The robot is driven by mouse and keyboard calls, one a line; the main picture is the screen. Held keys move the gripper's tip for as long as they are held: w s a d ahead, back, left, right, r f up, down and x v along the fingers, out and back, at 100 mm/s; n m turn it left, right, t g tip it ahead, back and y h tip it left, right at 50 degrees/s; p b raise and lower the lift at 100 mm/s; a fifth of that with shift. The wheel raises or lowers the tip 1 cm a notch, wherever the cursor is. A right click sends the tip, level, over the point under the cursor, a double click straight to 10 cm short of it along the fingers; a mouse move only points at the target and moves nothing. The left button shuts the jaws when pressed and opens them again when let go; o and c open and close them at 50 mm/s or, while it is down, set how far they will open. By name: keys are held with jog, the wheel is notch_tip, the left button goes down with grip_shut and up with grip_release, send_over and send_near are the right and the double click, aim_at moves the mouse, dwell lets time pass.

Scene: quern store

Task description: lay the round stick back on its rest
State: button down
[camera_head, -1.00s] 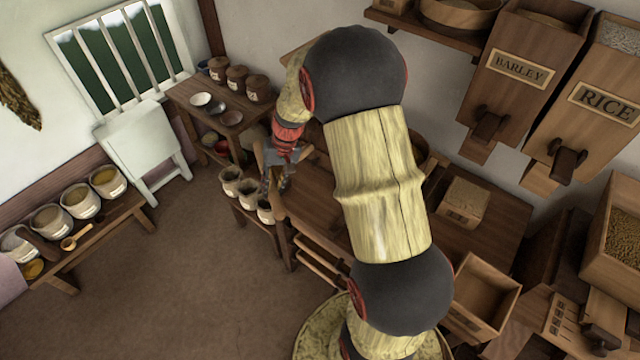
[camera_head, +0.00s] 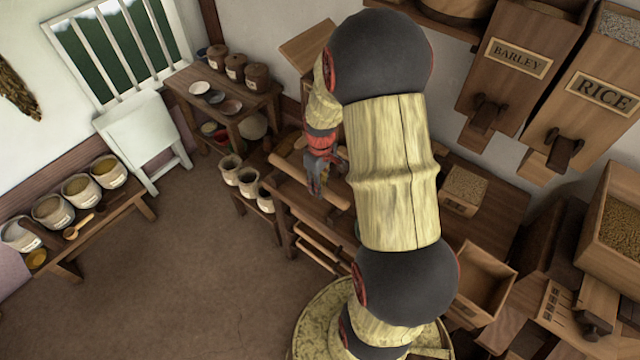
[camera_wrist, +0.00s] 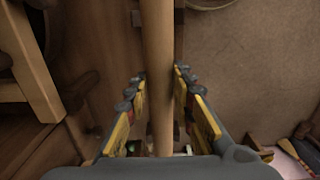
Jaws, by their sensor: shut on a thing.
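The round stick (camera_head: 288,171) is a plain light-brown wooden rod, slanting from upper left to lower right in the head view. My gripper (camera_head: 316,188) is shut on it near its middle. In the wrist view the stick (camera_wrist: 157,60) runs up the picture between my gripper's two yellow-padded fingers (camera_wrist: 158,95). The stick is over or by the left edge of the wooden bench (camera_head: 400,195); its height above the bench is hard to tell. I cannot make out its rest for certain. Wooden rails (camera_head: 318,236) show below the bench edge. My arm hides part of the bench.
Several pots (camera_head: 247,182) stand on a low shelf left of the bench. A grain box (camera_head: 464,190) is on the bench to the right. An open wooden box (camera_head: 484,278) and a round stone basin (camera_head: 318,308) are nearer. The floor (camera_head: 190,260) on the left is clear.

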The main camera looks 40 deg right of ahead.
jog(key=shift+f+b, duration=1.55)
jog(key=shift+f, duration=1.2)
jog(key=c, duration=1.4)
grip_release()
jog(key=shift+r, duration=0.15)
notch_tip(320, 180, up, 12)
jog(key=shift+f, duration=0.1)
